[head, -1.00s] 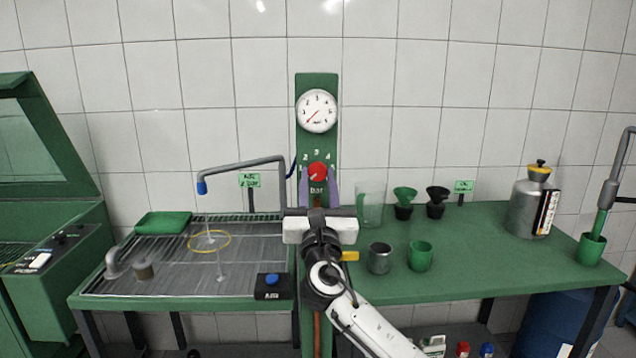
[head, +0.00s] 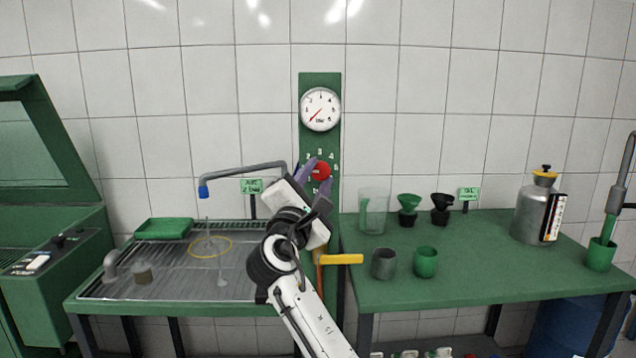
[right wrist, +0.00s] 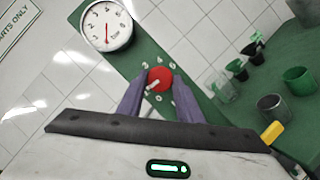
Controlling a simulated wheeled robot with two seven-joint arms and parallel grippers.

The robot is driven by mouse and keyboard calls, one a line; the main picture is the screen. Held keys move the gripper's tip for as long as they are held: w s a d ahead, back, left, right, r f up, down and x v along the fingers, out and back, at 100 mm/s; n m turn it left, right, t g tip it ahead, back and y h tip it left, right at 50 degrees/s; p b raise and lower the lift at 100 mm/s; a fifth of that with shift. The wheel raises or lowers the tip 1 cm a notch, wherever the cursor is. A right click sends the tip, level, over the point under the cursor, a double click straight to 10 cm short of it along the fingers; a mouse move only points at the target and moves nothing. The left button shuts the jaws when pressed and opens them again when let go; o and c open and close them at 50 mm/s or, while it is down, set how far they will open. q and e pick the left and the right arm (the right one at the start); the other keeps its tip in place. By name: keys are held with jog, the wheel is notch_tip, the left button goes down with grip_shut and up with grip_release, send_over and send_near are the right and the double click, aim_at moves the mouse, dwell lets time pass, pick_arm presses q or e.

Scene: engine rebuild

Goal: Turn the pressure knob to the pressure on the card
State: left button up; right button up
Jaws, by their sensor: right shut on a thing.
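The red pressure knob (head: 321,170) sits on a green upright panel (head: 320,80), ringed by numbers, with "bar" below. My right gripper (head: 318,174) is shut on it, one finger on each side, tilted clockwise. The knob also shows between the fingers in the right wrist view (right wrist: 160,77); its white mark points roughly toward the panel's left, the exact number unclear. The round gauge (head: 320,109) above has its red needle pointing lower left, near the scale's low end. A green card (head: 251,186), seeming to read "AIR 2 bar", stands left of the panel. My left gripper is out of view.
A yellow handle (head: 343,259) sticks out below my right gripper. A blue-tipped spout (head: 204,191) hangs over the wash grate at left. Right of the panel, a clear jug (head: 374,211), funnels and cups stand on the green bench (head: 470,262).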

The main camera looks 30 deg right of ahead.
jog(key=m+g, duration=0.1)
jog(key=m, duration=0.3)
jog(key=shift+w+a+r+g+y, duration=0.1)
jog(key=shift+r+g+y, duration=0.1)
jog(key=shift+g+y, duration=0.15)
jog(key=shift+r+m+g+y+p, duration=0.1)
jog(key=shift+m+g+y+p, duration=0.4)
jog(key=shift+m, duration=1.4)
jog(key=o, duration=1)
jog(key=shift+o, duration=0.2)
jog(key=shift+a, duration=0.1)
jog(key=b+v, duration=0.1)
jog(key=v, duration=0.9)
